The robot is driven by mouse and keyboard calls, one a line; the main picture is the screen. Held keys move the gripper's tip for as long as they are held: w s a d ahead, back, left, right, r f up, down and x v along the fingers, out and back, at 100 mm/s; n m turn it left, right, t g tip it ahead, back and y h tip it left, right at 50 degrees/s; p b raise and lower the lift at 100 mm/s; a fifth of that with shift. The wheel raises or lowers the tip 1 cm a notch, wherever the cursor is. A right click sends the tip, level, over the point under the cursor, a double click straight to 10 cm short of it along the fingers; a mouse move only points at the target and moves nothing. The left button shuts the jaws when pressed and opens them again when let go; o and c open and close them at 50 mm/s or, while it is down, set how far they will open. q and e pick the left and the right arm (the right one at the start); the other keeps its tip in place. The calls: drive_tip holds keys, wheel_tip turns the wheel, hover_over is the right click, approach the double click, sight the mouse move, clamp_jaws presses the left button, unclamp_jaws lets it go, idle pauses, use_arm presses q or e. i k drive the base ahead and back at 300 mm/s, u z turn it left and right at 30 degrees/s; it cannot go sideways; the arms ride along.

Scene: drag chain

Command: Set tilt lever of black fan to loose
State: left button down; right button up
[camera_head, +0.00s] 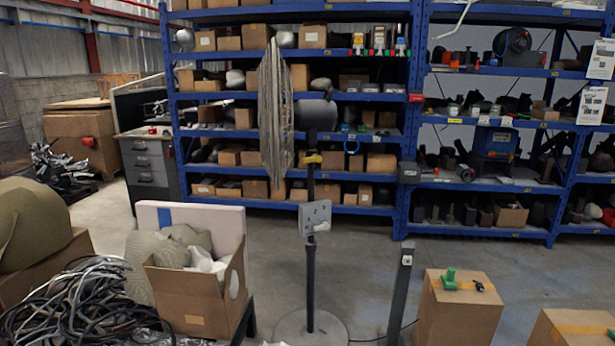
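The black fan stands upright near the middle of the head view, seen side-on. Its round wire cage (275,120) faces left, and its dark motor housing (316,115) is to the right of the cage. A small yellow piece (312,159) sits on the neck below the motor; it looks like the tilt lever, but its setting is too small to tell. A grey control box (315,216) is on the black pole (310,268), above a round pale base (290,330). Neither of my grippers is in view.
Blue shelving (400,210) full of boxes and parts stands behind the fan. An open cardboard box (190,300) and black cables (75,305) are at the left front. A dark post (401,295) and a carton (458,315) are at the right. Floor shows around the fan.

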sight(317, 159)
drive_tip(key=z, duration=1.6)
drive_tip(key=i, duration=2.45)
drive_tip(key=u, duration=1.95)
drive_tip(key=i, duration=1)
drive_tip(key=z, duration=0.05)
